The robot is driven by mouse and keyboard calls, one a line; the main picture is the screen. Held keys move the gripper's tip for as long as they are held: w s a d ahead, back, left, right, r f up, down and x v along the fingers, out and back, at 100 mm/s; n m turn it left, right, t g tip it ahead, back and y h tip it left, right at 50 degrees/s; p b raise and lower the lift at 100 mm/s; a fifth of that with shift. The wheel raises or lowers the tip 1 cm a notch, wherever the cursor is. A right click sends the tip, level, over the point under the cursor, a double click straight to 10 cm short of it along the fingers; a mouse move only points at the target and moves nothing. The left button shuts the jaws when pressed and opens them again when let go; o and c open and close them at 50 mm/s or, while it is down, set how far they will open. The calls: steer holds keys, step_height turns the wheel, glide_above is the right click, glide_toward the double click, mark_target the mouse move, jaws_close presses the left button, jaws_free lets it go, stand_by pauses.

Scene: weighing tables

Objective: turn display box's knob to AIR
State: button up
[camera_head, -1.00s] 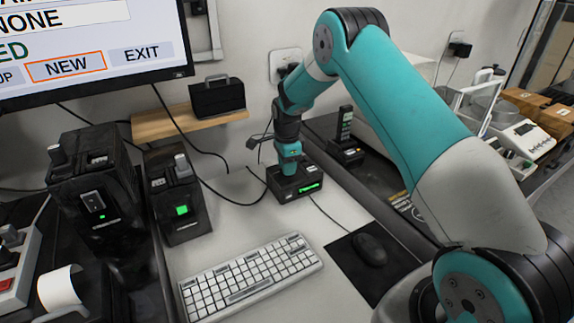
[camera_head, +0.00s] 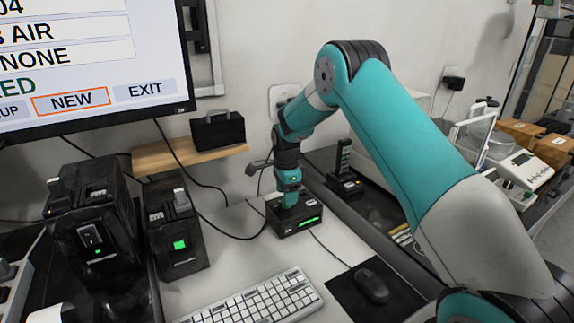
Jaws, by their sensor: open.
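The display box (camera_head: 302,226) is a small black box with a lit green strip on its front, on the white desk near the wall. My gripper (camera_head: 289,201) points down onto the top of this box, with its tip over the box's left part. The fingers are small and dark here, and the gripper is open. The knob is hidden behind or under my gripper, so its setting cannot be read. I cannot tell whether the fingers touch the knob.
Two black devices (camera_head: 90,228) (camera_head: 178,243) with green lights stand at the left. A keyboard (camera_head: 262,303) and a mouse (camera_head: 371,286) lie in front. A monitor (camera_head: 90,100) hangs at upper left, above a wooden shelf (camera_head: 165,158). A black handset (camera_head: 344,172) stands right of the box.

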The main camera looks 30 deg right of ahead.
step_height(320, 180, up, 15)
steer(key=shift+r+b, duration=0.15)
steer(key=shift+b, duration=0.2)
steer(key=s+a+r+n+y+p, duration=0.1)
steer(key=s+a+r+n, duration=0.3)
steer(key=s+a+n, duration=0.4)
steer(key=s+a+r+n+y+p, duration=0.1)
steer(key=s+a+r+n, duration=0.5)
steer(key=s, duration=0.4)
steer(key=s+a+n+y, duration=0.1)
steer(key=s+a+n, duration=0.2)
steer(key=s+n, duration=0.3)
steer(key=s+a+f+n+y, duration=0.1)
steer(key=s+a+n, duration=0.2)
steer(key=s+n, duration=0.4)
steer(key=s, duration=0.6)
steer(key=shift+s+f+p, duration=0.15)
steer(key=shift+s+p, duration=0.15)
steer(key=shift+p, duration=0.1)
steer(key=shift+c, duration=0.4)
